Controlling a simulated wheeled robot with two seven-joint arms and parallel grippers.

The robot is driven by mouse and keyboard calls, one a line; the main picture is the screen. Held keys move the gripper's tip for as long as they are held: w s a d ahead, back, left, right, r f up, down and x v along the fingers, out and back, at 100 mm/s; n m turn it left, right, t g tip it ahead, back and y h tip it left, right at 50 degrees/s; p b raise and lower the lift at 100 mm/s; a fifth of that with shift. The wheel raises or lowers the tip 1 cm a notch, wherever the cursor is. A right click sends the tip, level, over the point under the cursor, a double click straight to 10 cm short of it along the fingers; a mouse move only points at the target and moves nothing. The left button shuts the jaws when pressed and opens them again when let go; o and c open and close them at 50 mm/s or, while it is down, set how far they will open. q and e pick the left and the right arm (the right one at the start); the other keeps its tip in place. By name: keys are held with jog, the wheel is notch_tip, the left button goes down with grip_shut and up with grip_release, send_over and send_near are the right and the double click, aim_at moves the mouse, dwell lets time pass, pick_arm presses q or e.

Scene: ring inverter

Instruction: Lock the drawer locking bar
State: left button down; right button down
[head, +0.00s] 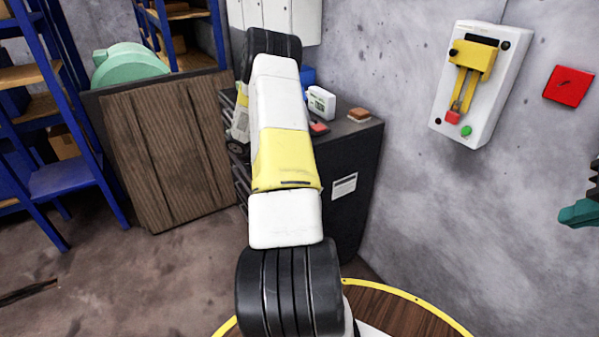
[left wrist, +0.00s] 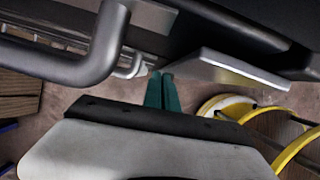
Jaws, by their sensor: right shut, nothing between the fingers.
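The dark drawer cabinet (head: 352,165) stands against the wall in the head view, its drawer side facing left and partly hidden by my left arm. In the left wrist view, a thick grey handle bar (left wrist: 105,45) crosses the upper left. A flat grey metal piece (left wrist: 235,68) juts out at the upper right; I cannot tell whether it is the locking bar. My left gripper (left wrist: 163,92) has its teal fingers close together, with nothing seen between them, below these parts. It is hidden in the head view. My right gripper (head: 580,214) is shut and empty at the right edge, away from the cabinet.
A white wall box with a yellow lever (head: 474,60) and a red square (head: 568,86) are on the right wall. A wooden panel (head: 170,150) and blue shelves (head: 65,180) stand left. A small white device (head: 321,102) sits on the cabinet. Floor at lower left is mostly clear.

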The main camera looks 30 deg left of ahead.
pick_arm(q)
jog(key=shift+w+r, duration=0.1)
jog(key=shift+r, duration=0.05)
jog(key=v, duration=0.7)
jog(key=shift+r, duration=0.25)
jog(key=shift+s, duration=0.25)
